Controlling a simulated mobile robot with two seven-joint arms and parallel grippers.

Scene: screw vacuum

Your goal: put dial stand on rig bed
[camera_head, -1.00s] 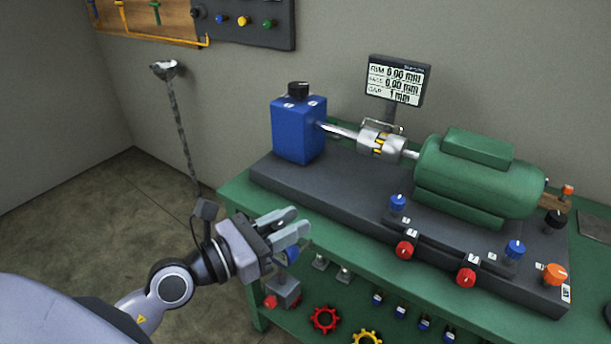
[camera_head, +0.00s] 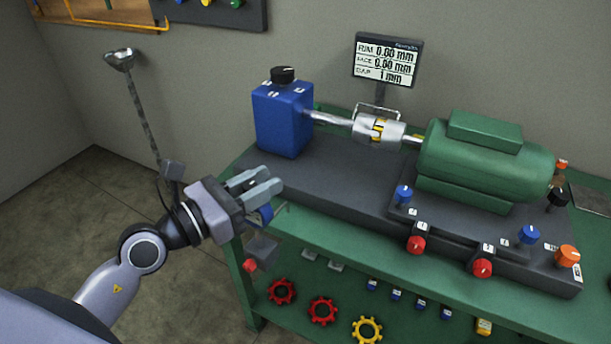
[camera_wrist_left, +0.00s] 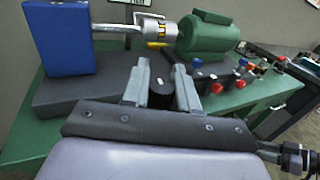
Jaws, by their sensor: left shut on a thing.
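The dial stand (camera_head: 262,247) hangs from my left gripper (camera_head: 262,187). Its grey block with a red knob shows below the fingers, and a blue part shows just under them. The fingers are closed around its upper part, which they partly hide. In the left wrist view a dark round part of the stand (camera_wrist_left: 158,88) sits between the fingertips (camera_wrist_left: 158,80). The rig bed (camera_head: 330,182) is a dark grey slab on the green bench. The gripper is at its front left edge, with the stand's block in front of the bench. My right gripper is not visible.
On the bed stand a blue block (camera_head: 283,122), a silver coupling (camera_head: 377,130) and a green motor (camera_head: 480,160). Blue, red and orange knobs line the bed's right front. The bed's left front is bare. A lower shelf holds red and yellow gears (camera_head: 367,329).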

